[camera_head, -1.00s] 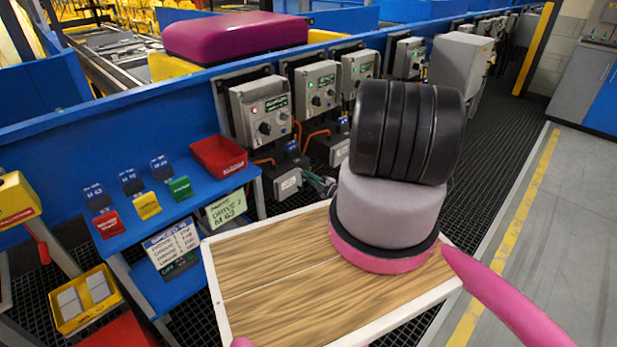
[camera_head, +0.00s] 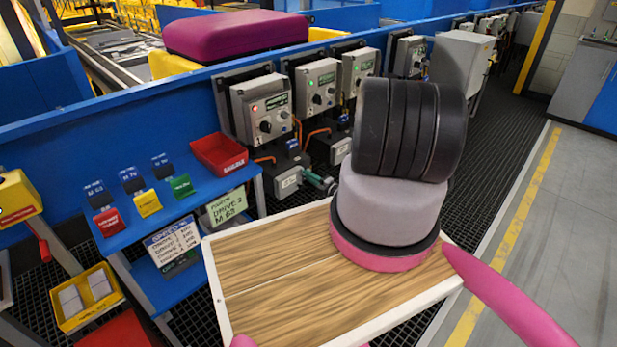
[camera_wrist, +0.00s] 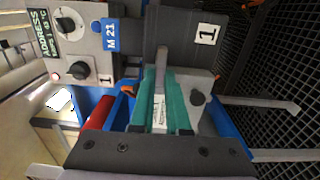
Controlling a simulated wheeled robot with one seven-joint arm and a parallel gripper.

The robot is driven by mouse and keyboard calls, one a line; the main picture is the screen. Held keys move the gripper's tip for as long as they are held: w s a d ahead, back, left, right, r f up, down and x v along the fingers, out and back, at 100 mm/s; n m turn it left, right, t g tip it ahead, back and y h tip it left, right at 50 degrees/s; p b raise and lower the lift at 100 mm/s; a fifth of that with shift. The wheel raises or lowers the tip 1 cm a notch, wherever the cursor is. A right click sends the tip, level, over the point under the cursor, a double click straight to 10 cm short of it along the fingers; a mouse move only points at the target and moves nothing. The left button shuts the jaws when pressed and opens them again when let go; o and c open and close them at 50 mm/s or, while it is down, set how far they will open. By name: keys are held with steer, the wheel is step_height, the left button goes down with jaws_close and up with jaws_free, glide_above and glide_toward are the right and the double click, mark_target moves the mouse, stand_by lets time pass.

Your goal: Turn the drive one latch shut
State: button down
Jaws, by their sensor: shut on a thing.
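Drive one shows in the wrist view as a dark housing (camera_wrist: 180,28) with a white "1" label. My gripper (camera_wrist: 163,82) has two teal fingers, shut on a grey upright bar, which looks like the drive one latch (camera_wrist: 161,58). The latch's lower part is hidden between the fingers. In the head view, the teal finger end (camera_head: 319,180) shows small, just right of the grey drive unit (camera_head: 288,181). The latch itself is too small to make out there.
A control box (camera_head: 262,108) with a lit red lamp and a dark knob stands above the drive. A blue "M 21" tag (camera_wrist: 112,35) hangs beside it in the wrist view. A blue shelf (camera_head: 150,205) with coloured cards and a red bin (camera_head: 219,154) lies to the left.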

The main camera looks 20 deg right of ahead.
steer(key=shift+s+f, duration=0.1)
steer(key=c, duration=0.9)
jaws_free()
steer(key=v, duration=1)
steer(key=shift+s, duration=0.35)
steer(key=shift+d, duration=0.2)
